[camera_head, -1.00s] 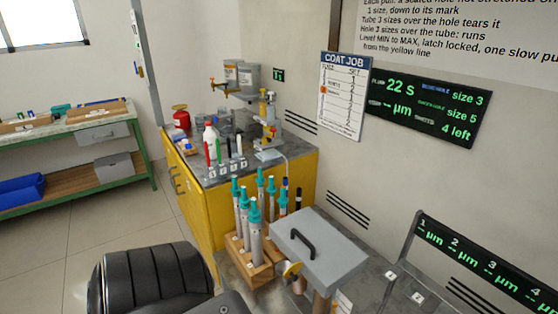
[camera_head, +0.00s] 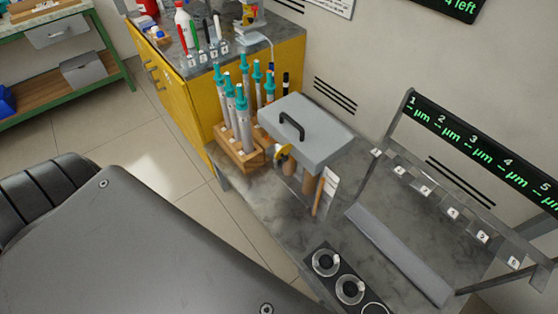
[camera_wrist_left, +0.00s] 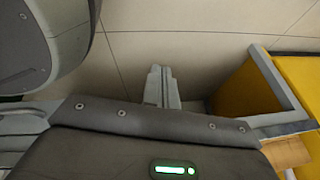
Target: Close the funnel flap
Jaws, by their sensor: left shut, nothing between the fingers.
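I cannot make out a funnel or its flap for certain in either view. A grey box with a flat lid and a dark handle (camera_head: 308,132) stands on the bench in the head view, with a small brass-yellow part (camera_head: 282,153) at its front left. My left gripper (camera_wrist_left: 160,72) shows in the left wrist view, shut and empty over the pale tiled floor, left of a yellow cabinet (camera_wrist_left: 296,75). It is outside the head view, where only dark parts of my own body show. My right gripper is in neither view.
A wooden rack (camera_head: 240,158) of teal-capped tubes stands left of the grey box. A slanted display stand (camera_head: 480,155) with numbered slots is at the right. A dark strip with round holes (camera_head: 349,289) lies at the bench front. The bench between is mostly clear.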

